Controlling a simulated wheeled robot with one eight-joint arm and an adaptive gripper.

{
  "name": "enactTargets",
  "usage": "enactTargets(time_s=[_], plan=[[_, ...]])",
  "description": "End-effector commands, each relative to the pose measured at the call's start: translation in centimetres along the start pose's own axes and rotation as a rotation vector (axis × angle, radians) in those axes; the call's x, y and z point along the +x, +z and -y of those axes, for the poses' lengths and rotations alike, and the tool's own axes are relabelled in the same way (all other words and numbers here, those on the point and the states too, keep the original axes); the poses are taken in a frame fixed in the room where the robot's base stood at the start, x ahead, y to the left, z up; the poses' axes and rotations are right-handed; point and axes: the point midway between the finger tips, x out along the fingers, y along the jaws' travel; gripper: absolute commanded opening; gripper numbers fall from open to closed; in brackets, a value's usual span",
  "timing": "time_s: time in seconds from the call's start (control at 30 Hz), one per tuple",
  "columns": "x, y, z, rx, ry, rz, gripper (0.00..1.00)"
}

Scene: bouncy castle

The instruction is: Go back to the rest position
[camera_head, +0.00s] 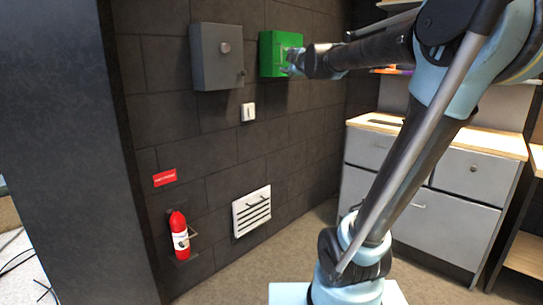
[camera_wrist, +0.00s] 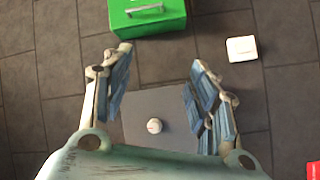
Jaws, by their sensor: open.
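My gripper (camera_wrist: 157,100) is open and empty in the wrist view, its two fingers apart. Between the fingers shows the grey wall box (camera_wrist: 140,104) with its round knob (camera_wrist: 154,126). In the head view my gripper (camera_head: 290,62) is at the end of my outstretched arm, overlapping the front of the green box (camera_head: 272,42) on the wall. The green box also shows beyond the fingertips at the top of the wrist view (camera_wrist: 170,22), with a metal handle. I cannot tell whether the gripper touches either box.
The grey box (camera_head: 212,70) hangs left of the green one. A white switch (camera_head: 248,112), a vent (camera_head: 251,210) and a red extinguisher (camera_head: 179,238) are on the wall below. A grey cabinet (camera_head: 465,205) stands at right. A dark pillar (camera_head: 75,150) is at left. Some floor (camera_head: 235,270) is clear.

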Motion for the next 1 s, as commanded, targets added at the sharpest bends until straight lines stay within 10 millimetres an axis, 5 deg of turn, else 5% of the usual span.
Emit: enactTargets(time_s=[0.03, 0.2, 0.5, 0.73, 1.0], plan=[[-1.6, 3.0, 0.7, 0.059, 0.005, 0.082, 0.54], [-7.0, 10.6, 4.9, 0.251, -0.003, 0.341, 0.54], [-18.1, 20.0, 16.1, 0.564, -0.119, 0.732, 0.54], [-27.4, 23.1, 26.4, 0.782, -0.272, 0.990, 0.54], [-37.7, 22.6, 37.7, 1.002, -0.509, 1.230, 0.54]])
